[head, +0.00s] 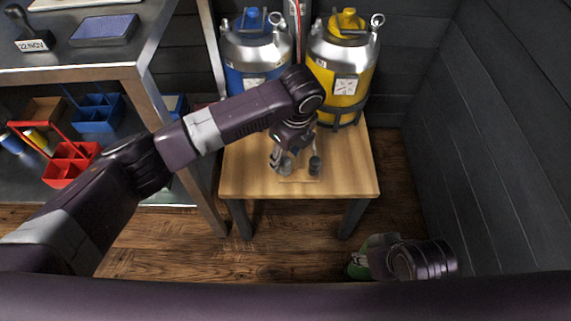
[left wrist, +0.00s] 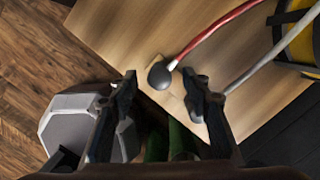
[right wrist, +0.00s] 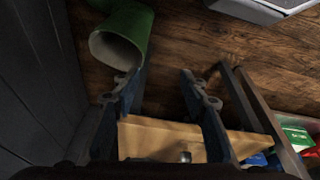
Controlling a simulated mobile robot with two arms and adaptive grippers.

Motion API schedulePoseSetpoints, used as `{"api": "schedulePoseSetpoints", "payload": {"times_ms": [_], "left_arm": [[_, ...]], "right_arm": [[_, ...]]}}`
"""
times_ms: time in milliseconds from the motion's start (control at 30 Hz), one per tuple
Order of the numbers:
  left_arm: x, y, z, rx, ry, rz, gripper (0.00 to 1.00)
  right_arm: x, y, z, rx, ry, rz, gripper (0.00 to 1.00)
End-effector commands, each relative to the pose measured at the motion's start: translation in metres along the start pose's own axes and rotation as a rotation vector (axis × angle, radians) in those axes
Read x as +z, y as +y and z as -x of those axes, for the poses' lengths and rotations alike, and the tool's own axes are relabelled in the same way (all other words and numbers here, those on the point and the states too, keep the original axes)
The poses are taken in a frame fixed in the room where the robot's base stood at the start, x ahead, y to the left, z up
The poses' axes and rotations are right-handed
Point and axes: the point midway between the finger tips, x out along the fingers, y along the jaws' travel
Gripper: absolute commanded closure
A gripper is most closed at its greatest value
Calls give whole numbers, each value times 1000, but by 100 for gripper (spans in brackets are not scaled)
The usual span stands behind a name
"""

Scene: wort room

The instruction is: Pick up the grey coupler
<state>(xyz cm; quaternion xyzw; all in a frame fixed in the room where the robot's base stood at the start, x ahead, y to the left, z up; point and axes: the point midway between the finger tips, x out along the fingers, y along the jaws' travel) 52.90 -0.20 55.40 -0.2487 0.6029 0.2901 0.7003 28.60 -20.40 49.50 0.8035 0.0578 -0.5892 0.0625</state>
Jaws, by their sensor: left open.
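A dark grey round coupler head (left wrist: 160,76) on a red hose lies on the wooden table, near a thin lighter rectangle, in the left wrist view. A light grey hose (left wrist: 262,62) runs down to the right finger of my left gripper (left wrist: 160,92); that finger hides its end, so I cannot tell what is there. The dark head shows just beyond and between the open fingertips. In the head view, my left gripper (head: 296,165) is low over the table, its fingers apart. My right gripper (right wrist: 156,82) is open and empty in its wrist view, away from the couplers.
A blue keg (head: 240,50) and a yellow keg (head: 347,85) stand at the table's back. A metal shelf unit (head: 75,72) is on the left, a dark wall (head: 490,130) on the right. A green hollow object (right wrist: 122,35) is near my right gripper.

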Motion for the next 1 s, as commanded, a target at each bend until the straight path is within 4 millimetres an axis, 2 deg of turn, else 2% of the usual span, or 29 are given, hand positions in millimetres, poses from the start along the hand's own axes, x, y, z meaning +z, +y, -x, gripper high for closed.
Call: {"api": "schedulePoseSetpoints", "payload": {"times_ms": [100, 233, 567, 900, 967, 1000], "left_arm": [[-5, 1, -21, 3, 1, 0, 56], [-4, 1, -37, 1, 0, 2, 56], [-4, 1, -42, -1, 0, 1, 56], [-4, 0, -42, -1, 0, 2, 93], [-4, 0, -42, -1, 0, 2, 100], [-4, 0, -42, -1, 0, 2, 100]], "right_arm": [[2, 0, 6, 1, 7, -1, 60], [4, 0, 3, 1, 6, -1, 60], [4, 0, 3, 1, 6, -1, 60], [4, 0, 3, 1, 6, 0, 60], [4, 0, 3, 1, 6, 0, 60], [4, 0, 3, 1, 5, 0, 60]]}}
